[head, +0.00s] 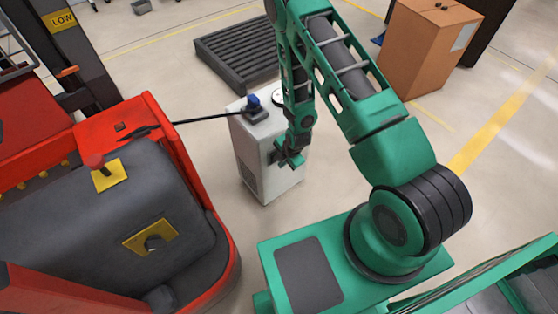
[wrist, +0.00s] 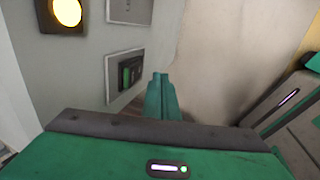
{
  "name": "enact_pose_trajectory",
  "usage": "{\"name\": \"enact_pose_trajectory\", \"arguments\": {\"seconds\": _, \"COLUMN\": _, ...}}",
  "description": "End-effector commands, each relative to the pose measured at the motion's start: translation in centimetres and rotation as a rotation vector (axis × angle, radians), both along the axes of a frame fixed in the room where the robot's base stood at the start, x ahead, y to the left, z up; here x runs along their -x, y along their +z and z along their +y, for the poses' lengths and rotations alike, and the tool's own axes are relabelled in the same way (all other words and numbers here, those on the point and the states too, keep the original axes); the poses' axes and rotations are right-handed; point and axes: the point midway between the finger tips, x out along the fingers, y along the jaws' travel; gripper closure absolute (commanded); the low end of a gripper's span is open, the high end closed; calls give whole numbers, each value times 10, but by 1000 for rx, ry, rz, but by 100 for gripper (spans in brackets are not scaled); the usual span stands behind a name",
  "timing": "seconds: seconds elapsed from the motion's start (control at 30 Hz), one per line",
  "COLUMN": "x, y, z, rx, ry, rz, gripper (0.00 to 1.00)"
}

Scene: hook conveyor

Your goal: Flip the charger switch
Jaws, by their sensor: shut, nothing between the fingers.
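The charger is a pale grey box (head: 250,160) standing on the floor in the head view, partly behind my arm. In the wrist view its grey panel (wrist: 82,75) carries a switch (wrist: 129,73) with a green rocker in a dark frame on a light plate. A round lit yellow lamp (wrist: 66,12) is at the upper left. My gripper (head: 290,160) is beside the charger's right side in the head view. In the wrist view its green fingers (wrist: 160,80) are together and empty, just right of the switch plate. I cannot tell whether they touch the panel.
A blue plug (head: 253,103) sits on the charger's top, with a black cable (head: 208,119) running to the red forklift (head: 130,115) at left. A dark slatted pallet (head: 240,50) lies behind. A cardboard box (head: 425,45) stands at the upper right. Floor right of the charger is clear.

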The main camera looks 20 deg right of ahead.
Motion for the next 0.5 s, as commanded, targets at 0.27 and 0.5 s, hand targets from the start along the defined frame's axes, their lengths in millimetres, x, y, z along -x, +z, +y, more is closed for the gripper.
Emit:
{"name": "enact_pose_trajectory", "arguments": {"seconds": 0.27, "x": 34, "y": 37, "z": -10, "rx": -1, "ry": 1, "rz": -1, "gripper": 100}}
{"name": "enact_pose_trajectory", "arguments": {"seconds": 0.5, "x": 55, "y": 68, "z": -14, "rx": 0, "ry": 7, "rz": -1, "gripper": 100}}
